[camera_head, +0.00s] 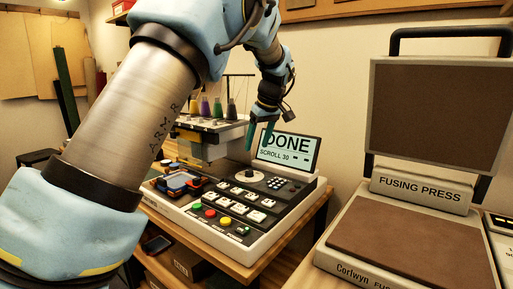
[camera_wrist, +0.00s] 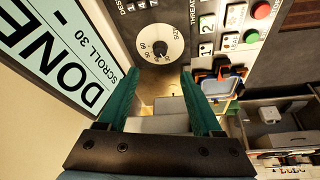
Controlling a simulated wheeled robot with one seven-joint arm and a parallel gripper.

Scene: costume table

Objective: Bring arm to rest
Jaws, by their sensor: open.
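My gripper (camera_head: 261,133) hangs in front of the machine's screen (camera_head: 289,152), pointing down, in the head view. In the wrist view its two green fingers (camera_wrist: 160,98) are apart with nothing held between them. The screen reads "DONE" and "SCROLL 30"; it also shows at the left of the wrist view (camera_wrist: 50,50). Below and beyond the fingers is the machine's control panel (camera_head: 228,207), with a round dial (camera_wrist: 160,44) and several buttons. My arm crosses the head view from lower left to top centre, bent over the machine.
The machine stands on a wooden table (camera_head: 273,255). Thread spools (camera_head: 217,108) stand at its back, and a blue-and-orange frame (camera_head: 179,183) sits at its left. An open fusing press (camera_head: 405,240) stands at the right. A dark phone-like object (camera_head: 157,244) lies on a lower shelf.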

